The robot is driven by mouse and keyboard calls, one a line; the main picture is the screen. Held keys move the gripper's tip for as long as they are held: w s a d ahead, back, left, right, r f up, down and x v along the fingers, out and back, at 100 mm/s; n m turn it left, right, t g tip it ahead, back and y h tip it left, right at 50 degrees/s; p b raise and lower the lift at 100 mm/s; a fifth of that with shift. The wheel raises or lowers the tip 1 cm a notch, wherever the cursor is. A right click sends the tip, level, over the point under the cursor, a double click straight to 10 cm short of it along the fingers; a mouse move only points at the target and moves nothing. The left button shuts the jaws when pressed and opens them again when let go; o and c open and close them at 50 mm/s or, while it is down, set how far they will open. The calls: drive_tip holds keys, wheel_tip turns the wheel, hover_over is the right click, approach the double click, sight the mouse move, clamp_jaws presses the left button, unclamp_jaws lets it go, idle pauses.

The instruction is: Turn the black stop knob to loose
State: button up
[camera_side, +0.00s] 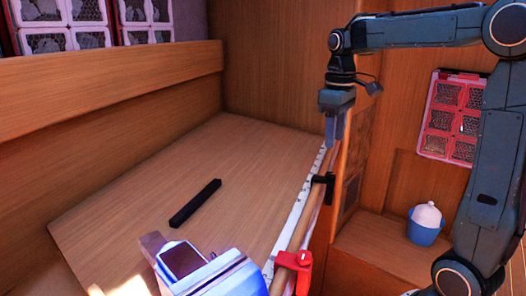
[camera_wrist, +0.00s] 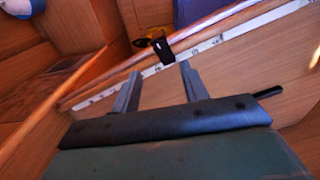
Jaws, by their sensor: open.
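The black stop (camera_side: 322,187) sits on the wooden rail along the right edge of the slanted wooden board. In the wrist view the black stop (camera_wrist: 164,50) has a small pale mark on it and lies just beyond my fingertips. Which part of it is the knob, and how it is set, I cannot tell. My gripper (camera_side: 335,143) points down above the rail, a little up the rail from the black stop and apart from it. In the wrist view my gripper (camera_wrist: 160,71) is open, with nothing between its two grey fingers.
A red stop (camera_side: 292,268) sits nearer on the same rail, beside a white scale strip (camera_side: 298,212). A black bar (camera_side: 195,203) lies on the board. A blue-and-white object (camera_side: 215,275) is in front. A blue bowl (camera_side: 424,233) stands right. The board's middle is mostly clear.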

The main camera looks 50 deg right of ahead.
drive_tip(key=shift+r, duration=2.15)
drive_tip(key=shift+s+a, duration=0.1)
drive_tip(key=s+a+f+t, duration=0.5)
drive_tip(key=s+a+f, duration=0.4)
drive_tip(key=s+a, duration=0.4)
drive_tip(key=shift+s+a+m+t, duration=0.3)
drive_tip(key=shift+s, duration=0.25)
